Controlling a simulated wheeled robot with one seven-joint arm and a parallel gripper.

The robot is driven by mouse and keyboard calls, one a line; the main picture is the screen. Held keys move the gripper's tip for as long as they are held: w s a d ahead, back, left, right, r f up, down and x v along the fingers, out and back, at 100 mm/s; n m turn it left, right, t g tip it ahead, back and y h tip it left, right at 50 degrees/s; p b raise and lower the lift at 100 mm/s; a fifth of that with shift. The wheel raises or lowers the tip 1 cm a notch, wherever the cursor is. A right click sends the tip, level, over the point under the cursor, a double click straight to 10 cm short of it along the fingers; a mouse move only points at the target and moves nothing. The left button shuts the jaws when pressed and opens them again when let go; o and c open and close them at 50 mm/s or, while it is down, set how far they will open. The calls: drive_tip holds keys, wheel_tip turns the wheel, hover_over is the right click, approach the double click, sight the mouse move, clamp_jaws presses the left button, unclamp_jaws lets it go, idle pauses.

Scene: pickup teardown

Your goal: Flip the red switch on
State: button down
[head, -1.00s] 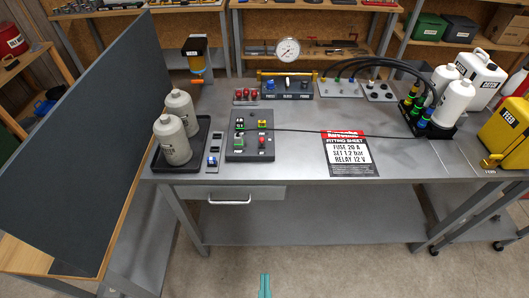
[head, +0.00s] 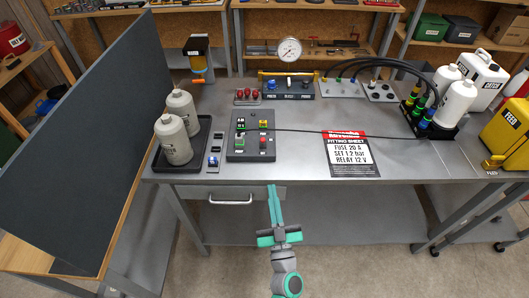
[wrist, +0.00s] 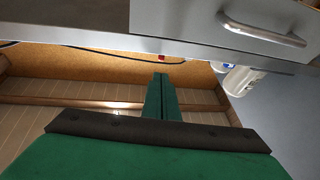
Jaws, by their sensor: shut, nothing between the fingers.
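A dark control panel (head: 250,151) lies on the metal workbench (head: 300,170), left of centre. It carries small green, yellow and red parts; the red one (head: 263,142) sits at its right side. It is too small to tell which way it is set. A small red part (wrist: 161,58) also shows just past the bench edge in the wrist view. My gripper (head: 272,188) is shut and empty, in front of the bench edge and below the panel in the picture. Its fingers (wrist: 161,80) point towards the bench in the wrist view, apart from the panel.
A drawer with a handle (head: 230,201) hangs under the bench. Grey bottles (head: 173,139) stand on a black tray left of the panel, beside a narrow plate with a blue part (head: 213,162). A dark cable runs right from the panel, behind a fitting sheet (head: 350,155).

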drive_tip(key=shift+a, duration=0.1)
approach(263, 142)
drive_tip(key=x, duration=0.4)
drive_tip(key=shift+w, duration=0.4)
drive_tip(key=shift+w+a+r, duration=0.2)
drive_tip(key=shift+w, duration=0.1)
drive_tip(key=shift+w+r, duration=0.1)
drive_tip(key=shift+w, duration=0.35)
drive_tip(key=shift+d, duration=0.15)
